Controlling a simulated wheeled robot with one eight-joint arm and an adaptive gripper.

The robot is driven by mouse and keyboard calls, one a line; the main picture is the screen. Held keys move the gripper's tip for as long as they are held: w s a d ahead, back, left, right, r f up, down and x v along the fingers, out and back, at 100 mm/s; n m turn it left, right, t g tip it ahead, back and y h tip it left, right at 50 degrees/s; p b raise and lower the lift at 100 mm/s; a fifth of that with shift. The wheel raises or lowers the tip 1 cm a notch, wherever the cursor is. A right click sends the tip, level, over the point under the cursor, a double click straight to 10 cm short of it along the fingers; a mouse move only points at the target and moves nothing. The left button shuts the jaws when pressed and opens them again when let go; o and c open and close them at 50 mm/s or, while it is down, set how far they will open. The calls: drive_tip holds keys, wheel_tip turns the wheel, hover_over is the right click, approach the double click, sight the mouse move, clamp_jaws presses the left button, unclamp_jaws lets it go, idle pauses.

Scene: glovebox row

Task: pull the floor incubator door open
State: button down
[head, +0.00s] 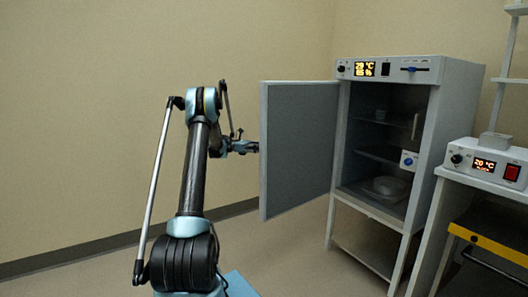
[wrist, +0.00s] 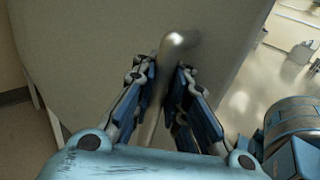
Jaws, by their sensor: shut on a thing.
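The floor incubator (head: 435,128) stands at the right in the head view, with a display panel on top. Its door (head: 297,150) is swung wide open to the left, and the inside shows. My gripper (head: 252,147) is at the door's left edge in the head view, mostly hidden behind the door. In the wrist view, my gripper (wrist: 166,100) is shut on the metal door handle (wrist: 177,42), which runs between its fingers. The door's pale outer face (wrist: 90,50) fills much of that view.
Inside the incubator are shelves (head: 380,155) and a round pale dish (head: 388,186). A bench with a second control box (head: 484,165) stands close at the right. The floor left of the door is clear up to the beige wall (head: 90,110).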

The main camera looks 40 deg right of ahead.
drive_tip(key=shift+w+a, duration=0.2)
drive_tip(key=shift+a, duration=0.15)
drive_tip(key=c, duration=1.6)
unclamp_jaws()
drive_tip(key=shift+w+a, duration=0.1)
drive_tip(key=shift+a, duration=0.05)
drive_tip(key=shift+o, duration=0.2)
drive_tip(key=shift+d, duration=0.2)
